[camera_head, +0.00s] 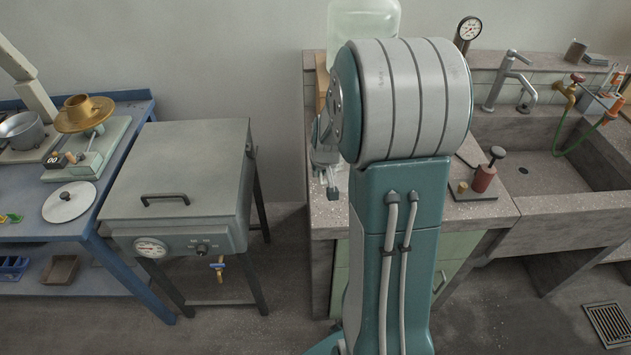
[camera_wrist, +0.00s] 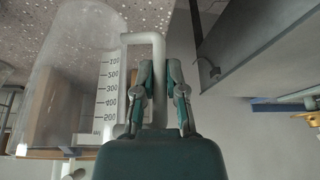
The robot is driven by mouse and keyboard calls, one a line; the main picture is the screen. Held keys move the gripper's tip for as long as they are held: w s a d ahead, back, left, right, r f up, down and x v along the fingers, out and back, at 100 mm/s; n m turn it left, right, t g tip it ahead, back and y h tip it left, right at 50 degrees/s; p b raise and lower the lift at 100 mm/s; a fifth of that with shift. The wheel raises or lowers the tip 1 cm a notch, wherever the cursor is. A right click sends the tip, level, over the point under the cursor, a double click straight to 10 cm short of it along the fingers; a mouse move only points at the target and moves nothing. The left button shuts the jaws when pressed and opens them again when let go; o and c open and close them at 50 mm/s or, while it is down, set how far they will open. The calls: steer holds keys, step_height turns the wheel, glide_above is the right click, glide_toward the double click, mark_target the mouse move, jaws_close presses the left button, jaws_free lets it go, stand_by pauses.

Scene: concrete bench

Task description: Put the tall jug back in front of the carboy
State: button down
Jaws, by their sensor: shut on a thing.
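The tall jug (camera_wrist: 90,60) is clear, with a graduated scale and a pale handle (camera_wrist: 160,50). It appears upside down in the wrist view, at the left and centre. My gripper (camera_wrist: 160,72) is shut on the handle, one finger on each side. In the head view my gripper (camera_head: 326,160) only partly shows at the left of my arm, and the jug is hidden there. The pale green carboy (camera_head: 365,18) stands at the back, its lower part behind my arm. I cannot tell whether the jug touches the bench.
The speckled bench (camera_head: 325,215) has a sink (camera_head: 540,150) at right. A grey lidded unit (camera_head: 180,165) stands left across a gap. A wooden block (camera_wrist: 45,105) shows beside and through the jug.

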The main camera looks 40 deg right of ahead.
steer(key=shift+w+a+f, duration=0.15)
steer(key=shift+w+f, duration=0.1)
steer(key=shift+f, duration=0.1)
steer(key=f, duration=0.4)
steer(key=shift+w+a, duration=0.2)
steer(key=shift+w, duration=0.2)
steer(key=c, duration=0.7)
jaws_free()
